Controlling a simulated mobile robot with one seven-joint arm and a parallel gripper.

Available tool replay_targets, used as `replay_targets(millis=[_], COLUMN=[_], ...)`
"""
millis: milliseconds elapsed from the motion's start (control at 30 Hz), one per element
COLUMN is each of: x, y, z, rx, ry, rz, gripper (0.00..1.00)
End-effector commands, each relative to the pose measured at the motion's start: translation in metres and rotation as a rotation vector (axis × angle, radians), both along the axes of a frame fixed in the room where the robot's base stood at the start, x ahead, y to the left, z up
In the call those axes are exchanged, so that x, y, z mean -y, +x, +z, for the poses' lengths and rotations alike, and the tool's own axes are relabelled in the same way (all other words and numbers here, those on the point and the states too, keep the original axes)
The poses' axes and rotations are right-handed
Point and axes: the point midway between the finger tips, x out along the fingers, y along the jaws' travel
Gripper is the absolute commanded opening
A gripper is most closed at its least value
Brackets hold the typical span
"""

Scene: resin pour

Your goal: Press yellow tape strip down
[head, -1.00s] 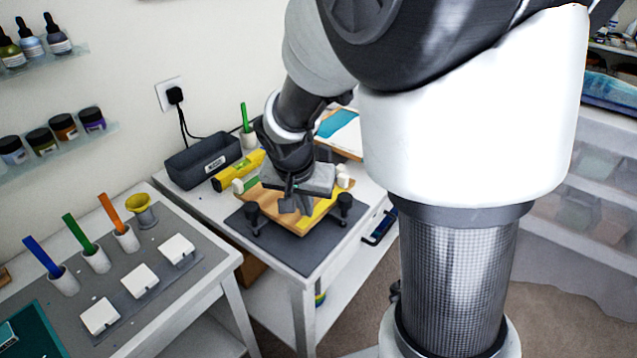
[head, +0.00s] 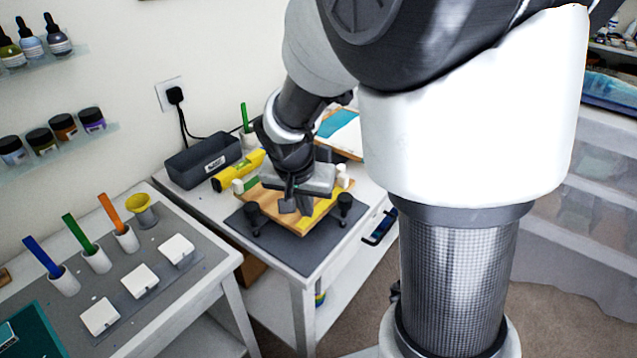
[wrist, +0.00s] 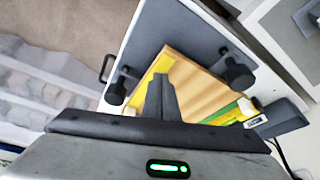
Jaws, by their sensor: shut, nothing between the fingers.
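The yellow tape strip (head: 322,210) runs along the right edge of a wooden board (head: 270,208). In the wrist view the yellow strip (wrist: 150,76) lies along the board's left edge, and the board (wrist: 195,80) shows beyond my fingers. My gripper (head: 290,207) is shut and empty, pointing down over the board. In the wrist view the closed fingertips (wrist: 160,82) overlap the inner edge of the strip. I cannot tell whether they touch it.
Dark knobs (head: 345,204) stand at the board's corners on a grey mat (head: 300,262). A yellow level (head: 238,171) and a dark bin (head: 204,160) lie behind. A side table at left holds cups and white blocks (head: 140,281).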

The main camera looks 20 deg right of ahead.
Motion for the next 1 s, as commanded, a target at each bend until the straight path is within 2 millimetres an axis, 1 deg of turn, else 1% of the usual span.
replay_targets(millis=[367,800,1000], x=[0.0,0.0,0.0], y=[0.0,0.0,0.0], z=[0.0,-0.011,-0.009], rx=[0.0,0.0,0.0], ry=[0.0,0.0,0.0], rz=[0.0,0.0,0.0], gripper=[0.0,0.0,0.0])
